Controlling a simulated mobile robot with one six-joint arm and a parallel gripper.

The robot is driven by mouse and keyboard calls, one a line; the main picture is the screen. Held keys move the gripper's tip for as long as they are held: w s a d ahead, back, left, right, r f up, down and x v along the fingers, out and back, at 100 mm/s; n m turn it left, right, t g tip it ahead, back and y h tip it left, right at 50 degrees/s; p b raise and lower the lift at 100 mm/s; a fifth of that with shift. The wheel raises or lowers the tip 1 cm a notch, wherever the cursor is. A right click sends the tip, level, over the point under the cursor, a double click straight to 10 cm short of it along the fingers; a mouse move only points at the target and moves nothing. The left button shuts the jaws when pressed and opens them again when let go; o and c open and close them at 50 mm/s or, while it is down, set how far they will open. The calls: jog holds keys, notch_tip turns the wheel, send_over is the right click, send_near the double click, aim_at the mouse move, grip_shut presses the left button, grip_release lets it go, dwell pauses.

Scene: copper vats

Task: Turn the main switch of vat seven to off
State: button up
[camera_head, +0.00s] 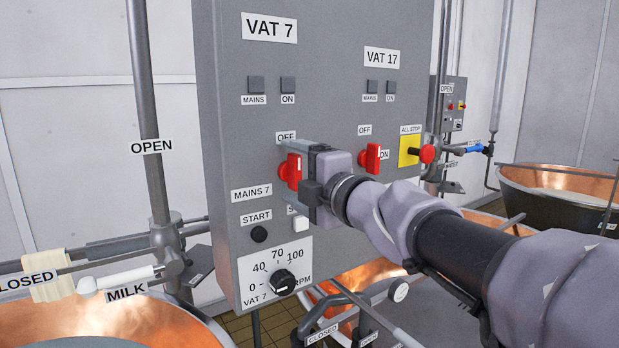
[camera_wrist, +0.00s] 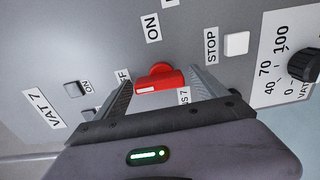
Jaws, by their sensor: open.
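The red main switch (camera_head: 291,171) of vat seven sits on the grey panel, below the OFF label (camera_head: 286,137). In the wrist view the red switch (camera_wrist: 165,80) lies between my fingers. Its white mark is at its left end, toward the partly hidden OFF label (camera_wrist: 123,75). The ON label (camera_wrist: 152,27) is above it there. My gripper (camera_head: 304,172) is open at the switch, with one finger (camera_wrist: 116,101) left of the handle and the other (camera_wrist: 208,82) right of it. Contact cannot be told. In the head view my gripper hides this switch's ON label.
A similar red switch (camera_head: 370,158) for vat 17 and a red ALL STOP button (camera_head: 427,154) sit to the right. Below are the START button (camera_head: 259,234), a white STOP button (camera_wrist: 236,44) and the speed knob (camera_head: 283,282). Pipes and copper vats (camera_head: 90,325) surround the panel.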

jog(key=p+v, duration=0.1)
jog(key=v, duration=1.6)
jog(key=shift+s+d, duration=0.1)
